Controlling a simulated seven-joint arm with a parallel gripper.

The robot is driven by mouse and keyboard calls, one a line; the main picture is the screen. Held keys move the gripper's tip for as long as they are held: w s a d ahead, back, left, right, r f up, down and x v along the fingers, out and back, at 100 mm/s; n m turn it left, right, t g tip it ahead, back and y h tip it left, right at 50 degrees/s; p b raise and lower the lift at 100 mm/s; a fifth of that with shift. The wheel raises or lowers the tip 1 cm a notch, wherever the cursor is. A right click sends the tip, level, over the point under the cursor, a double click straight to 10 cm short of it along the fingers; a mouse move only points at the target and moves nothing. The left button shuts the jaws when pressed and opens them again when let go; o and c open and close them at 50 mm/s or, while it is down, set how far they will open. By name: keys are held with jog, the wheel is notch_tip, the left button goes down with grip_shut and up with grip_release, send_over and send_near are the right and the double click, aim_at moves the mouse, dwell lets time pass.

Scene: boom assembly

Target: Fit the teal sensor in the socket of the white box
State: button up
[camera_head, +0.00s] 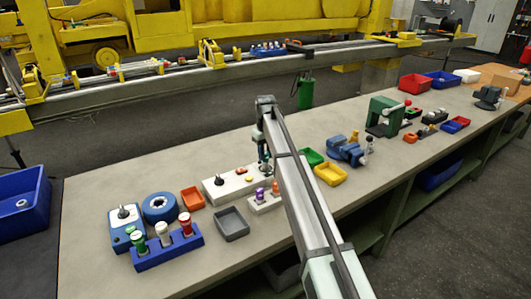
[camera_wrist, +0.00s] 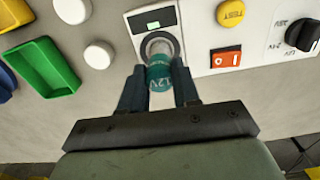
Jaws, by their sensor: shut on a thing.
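The teal sensor (camera_wrist: 160,78), marked 12V with a pale metallic end, is between the two fingers of my gripper (camera_wrist: 159,92) in the wrist view. My gripper is shut on it. The metallic end overlaps the dark round socket (camera_wrist: 177,45) on the white box (camera_wrist: 200,62). I cannot tell whether the end is inside the socket or just in front of it. In the head view the white box (camera_head: 215,191) lies on the bench, and my gripper (camera_head: 264,165) is at its right end. The sensor cannot be made out there.
A small display (camera_wrist: 152,20), an orange switch (camera_wrist: 225,57), a yellow TEST button (camera_wrist: 231,12) and a black knob (camera_wrist: 303,34) surround the socket. Green (camera_wrist: 42,66) and yellow bins (camera_head: 331,174) stand close by. A small white holder (camera_head: 264,204) stands in front of the box.

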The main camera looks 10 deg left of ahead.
jog(key=shift+f, duration=1.4)
jog(key=o, duration=1.1)
jog(key=shift+r, duration=3.5)
